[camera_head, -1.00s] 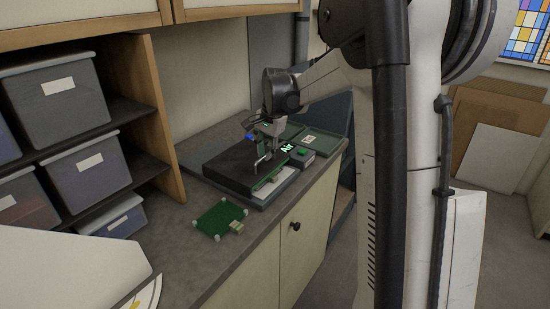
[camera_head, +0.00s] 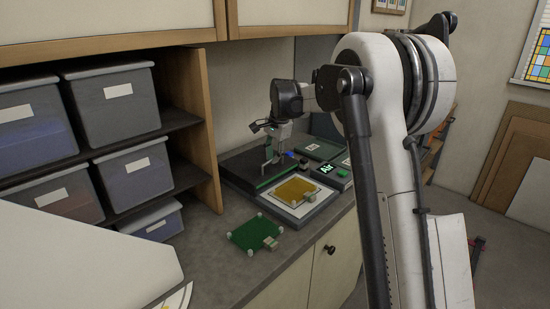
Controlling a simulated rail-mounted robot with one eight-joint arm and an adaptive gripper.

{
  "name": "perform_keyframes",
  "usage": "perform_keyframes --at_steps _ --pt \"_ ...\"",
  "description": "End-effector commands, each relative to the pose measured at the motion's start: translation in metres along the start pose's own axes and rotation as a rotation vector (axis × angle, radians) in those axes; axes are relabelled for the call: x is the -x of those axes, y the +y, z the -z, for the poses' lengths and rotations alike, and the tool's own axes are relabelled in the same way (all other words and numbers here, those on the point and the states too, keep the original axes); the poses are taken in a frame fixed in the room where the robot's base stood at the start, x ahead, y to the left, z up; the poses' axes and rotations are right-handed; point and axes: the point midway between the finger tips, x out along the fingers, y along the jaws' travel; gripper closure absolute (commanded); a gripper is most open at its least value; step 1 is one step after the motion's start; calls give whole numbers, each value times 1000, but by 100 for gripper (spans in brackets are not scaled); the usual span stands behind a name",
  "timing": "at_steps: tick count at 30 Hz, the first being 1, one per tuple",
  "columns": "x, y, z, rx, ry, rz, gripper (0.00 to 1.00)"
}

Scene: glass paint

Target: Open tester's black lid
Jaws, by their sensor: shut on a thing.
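The tester (camera_head: 318,207) stands on the grey counter by the wall. Its black lid (camera_head: 242,165) is at the back left, off the front part, where a gold-coloured board (camera_head: 295,191) in a white frame shows uncovered. My gripper (camera_head: 269,163) points down at the lid's right part and is shut on the lid. The exact contact at the fingertips is too small to see. I cannot tell clearly whether the lid is tilted or has slid back.
A green circuit board (camera_head: 254,234) lies on the counter in front of the tester. A small box with a lit green display (camera_head: 327,169) and a dark green tray (camera_head: 318,149) sit to the right. Shelves with grey bins (camera_head: 112,105) stand at left; wooden cabinets hang above.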

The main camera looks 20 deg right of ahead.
Motion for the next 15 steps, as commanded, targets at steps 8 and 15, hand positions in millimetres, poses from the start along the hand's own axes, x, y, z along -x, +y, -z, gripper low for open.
perform_keyframes --at_steps 8,15 --pt "0 0 0 0 0 0 72" --pt "1 0 0 0 0 0 72"
